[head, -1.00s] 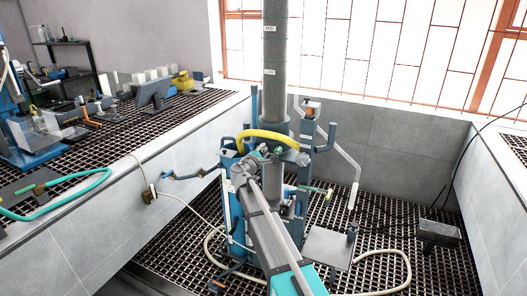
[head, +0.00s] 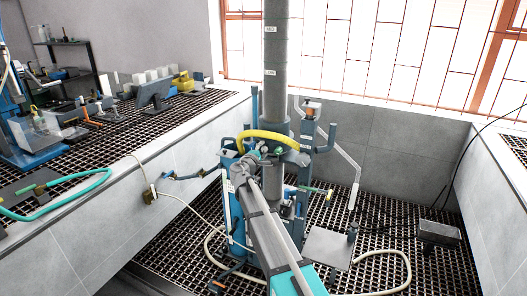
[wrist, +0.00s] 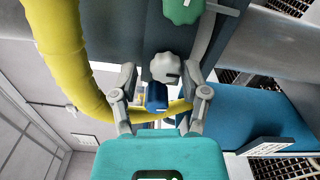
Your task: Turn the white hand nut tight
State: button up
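The white hand nut (wrist: 165,67) is a pale lobed knob on a dark grey face in the wrist view, with a dark mark on its front. My gripper (wrist: 161,72) is open, with one finger on each side of the nut and a visible gap to each. I cannot tell how deep the fingertips reach around it. A blue part (wrist: 157,97) shows between the fingers, below the nut. In the head view my arm reaches up to the blue machine (head: 235,200), and its own links hide the nut and fingertips.
A thick yellow hose (wrist: 62,50) curves close along the left of my gripper and behind it; it also arches across the machine in the head view (head: 272,134). A green knob (wrist: 183,10) sits just above the nut.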

jog(key=shift+s+d+f, duration=0.1)
dwell(0.3)
jog(key=shift+n, duration=0.4)
